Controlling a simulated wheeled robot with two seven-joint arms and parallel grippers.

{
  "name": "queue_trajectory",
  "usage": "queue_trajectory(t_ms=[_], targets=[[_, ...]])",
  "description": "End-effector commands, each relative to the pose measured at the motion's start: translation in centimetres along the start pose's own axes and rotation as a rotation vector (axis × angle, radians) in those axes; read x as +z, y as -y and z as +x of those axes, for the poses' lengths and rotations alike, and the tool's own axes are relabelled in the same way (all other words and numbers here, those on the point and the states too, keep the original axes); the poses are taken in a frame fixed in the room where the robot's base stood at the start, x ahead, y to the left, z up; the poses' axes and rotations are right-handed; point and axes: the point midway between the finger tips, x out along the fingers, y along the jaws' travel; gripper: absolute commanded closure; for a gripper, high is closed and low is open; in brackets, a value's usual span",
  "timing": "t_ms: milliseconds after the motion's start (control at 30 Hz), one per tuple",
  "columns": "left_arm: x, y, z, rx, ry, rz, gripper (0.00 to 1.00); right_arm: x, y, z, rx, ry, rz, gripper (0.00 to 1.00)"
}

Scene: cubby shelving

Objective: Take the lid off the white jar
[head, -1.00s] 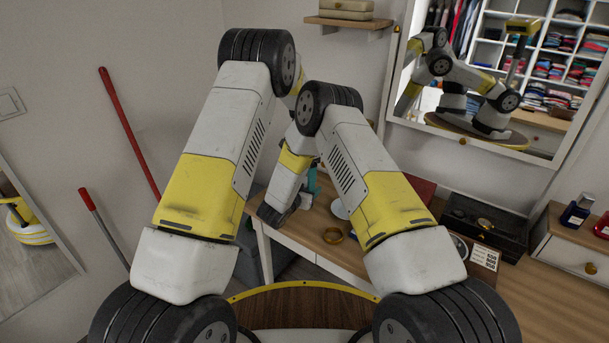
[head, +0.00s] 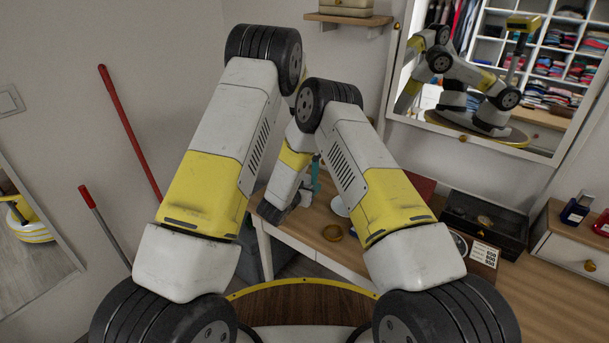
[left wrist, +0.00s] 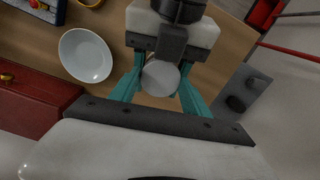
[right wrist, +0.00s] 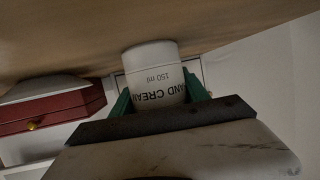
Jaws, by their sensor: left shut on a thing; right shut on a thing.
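The white jar (right wrist: 156,85), lettered "HAND CREAM 150 ml", is between the green fingers of my right gripper (right wrist: 158,98), which is shut on its side. The lettering is upside down in the right wrist view. In the left wrist view the jar's round pale lid (left wrist: 160,78) lies between the teal fingertips of my left gripper (left wrist: 160,88), which is shut on it. In the head view a teal finger of my left gripper (head: 316,178) shows; the jar is hidden by my arms. Whether lid and jar touch cannot be told.
A white bowl (left wrist: 85,55) and a dark red box (left wrist: 32,112) are beside the grippers. A gold ring-shaped thing (head: 332,232) lies on the wooden table (head: 305,225). A black box (head: 484,224) stands to the right, below the mirror (head: 480,85).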

Motion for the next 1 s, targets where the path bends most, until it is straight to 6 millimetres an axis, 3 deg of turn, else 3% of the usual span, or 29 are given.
queue_trajectory(t_ms=[133, 167, 267, 667, 967, 1000], targets=[[-0.1, 0.2, -0.1, -0.002, -0.003, 0.001, 0.94, 0.0, -0.1, 0.0, 0.002, 0.000, 0.000, 1.00], [-0.1, 0.2, -0.1, -0.002, -0.003, 0.002, 0.43, 0.0, -0.1, 0.0, 0.002, 0.000, 0.000, 1.00], [-0.1, 0.2, 0.0, -0.002, -0.002, 0.002, 0.24, 0.0, -0.1, 0.0, 0.002, 0.000, 0.000, 1.00], [-0.1, 0.1, -0.5, -0.001, -0.002, 0.004, 0.23, 0.0, 0.0, 0.0, 0.001, -0.001, 0.000, 1.00], [-0.1, 0.0, -4.1, 0.000, -0.003, 0.004, 0.23, 0.0, 0.0, 0.0, 0.000, -0.001, 0.000, 1.00], [-0.1, 0.0, -4.4, 0.000, -0.002, 0.004, 0.27, 0.0, 0.0, 0.0, 0.000, -0.001, 0.000, 1.00]])
